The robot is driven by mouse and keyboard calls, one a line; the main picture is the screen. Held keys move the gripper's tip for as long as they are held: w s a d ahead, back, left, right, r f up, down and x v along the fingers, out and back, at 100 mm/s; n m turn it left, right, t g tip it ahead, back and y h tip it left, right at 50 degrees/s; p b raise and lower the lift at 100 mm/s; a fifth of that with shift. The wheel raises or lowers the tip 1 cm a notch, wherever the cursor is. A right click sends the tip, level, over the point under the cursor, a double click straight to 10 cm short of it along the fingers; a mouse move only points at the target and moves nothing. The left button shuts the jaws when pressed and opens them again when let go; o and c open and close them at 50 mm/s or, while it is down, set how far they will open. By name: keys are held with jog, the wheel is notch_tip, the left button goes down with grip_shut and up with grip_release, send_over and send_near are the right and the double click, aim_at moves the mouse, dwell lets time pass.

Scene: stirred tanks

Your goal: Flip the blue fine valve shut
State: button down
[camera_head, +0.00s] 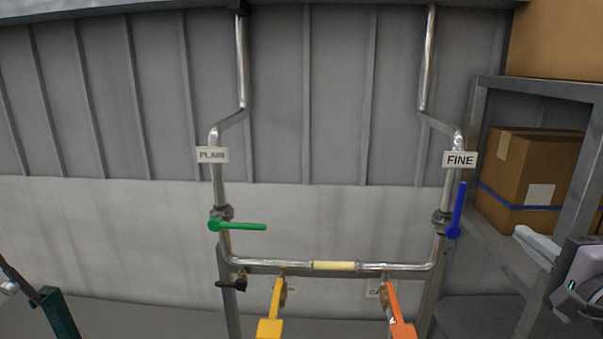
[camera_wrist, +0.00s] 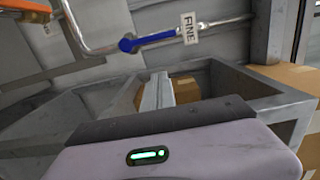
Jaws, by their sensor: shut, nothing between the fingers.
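The blue fine valve handle (camera_head: 458,208) is on the right pipe, below the FINE label (camera_head: 459,160). It stands nearly upright, in line with the pipe, its round pivot end at the bottom. In the wrist view the blue handle (camera_wrist: 152,40) lies across the upper middle, beside the FINE label (camera_wrist: 189,28). My gripper (camera_head: 530,237) is to the right of the handle and a little lower in the head view, apart from it. Its fingers (camera_wrist: 157,92) are shut and empty, and show below the handle in the wrist view.
A green handle (camera_head: 238,226) lies level across the left pipe under the PLAIN label (camera_head: 212,155). Yellow (camera_head: 271,318) and orange (camera_head: 398,312) handles are at the lower middle. A grey shelf frame (camera_head: 583,165) with cardboard boxes (camera_head: 528,178) stands at the right, close to my gripper.

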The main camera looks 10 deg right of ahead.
aim_at(459, 207)
jog(key=w+a+p, duration=0.1)
jog(key=w+p, duration=0.2)
jog(key=w, duration=0.8)
jog(key=shift+w+r, duration=0.15)
